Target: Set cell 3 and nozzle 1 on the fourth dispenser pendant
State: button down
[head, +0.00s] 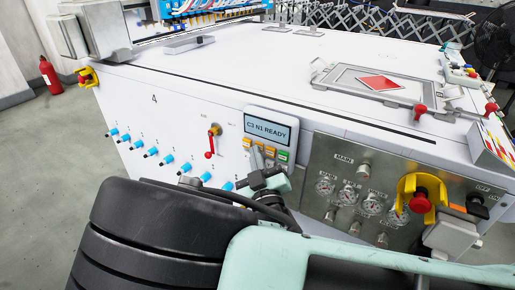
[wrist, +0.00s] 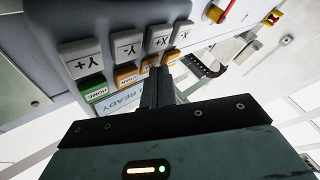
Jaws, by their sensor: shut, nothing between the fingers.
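The pendant (head: 268,140) is on the front face of a white machine, to the right of a printed 4. Its display (head: 271,130) reads "C3 N1 READY"; in the wrist view the display (wrist: 125,100) is upside down and partly covered by my fingers. Below the display are orange buttons (head: 247,142), a green HOME button (head: 283,156) and grey axis buttons. In the wrist view, the orange buttons (wrist: 125,75) are close to my gripper (wrist: 157,72). My gripper is shut and empty, its tips by the right-hand orange buttons; I cannot tell whether they touch.
A red lever (head: 209,143) is left of the pendant, above a row of blue-tipped fittings (head: 167,158). A gauge panel (head: 350,190) with a red emergency button (head: 420,201) is at right. A tray (head: 385,88) lies on top.

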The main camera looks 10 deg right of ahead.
dwell(0.3)
jog(key=shift+s+a, duration=0.55)
jog(key=shift+s, duration=0.2)
jog(key=s+a, duration=0.1)
jog(key=s, duration=0.1)
jog(key=s+a, duration=0.2)
dwell(0.4)
jog(key=shift+w, duration=0.1)
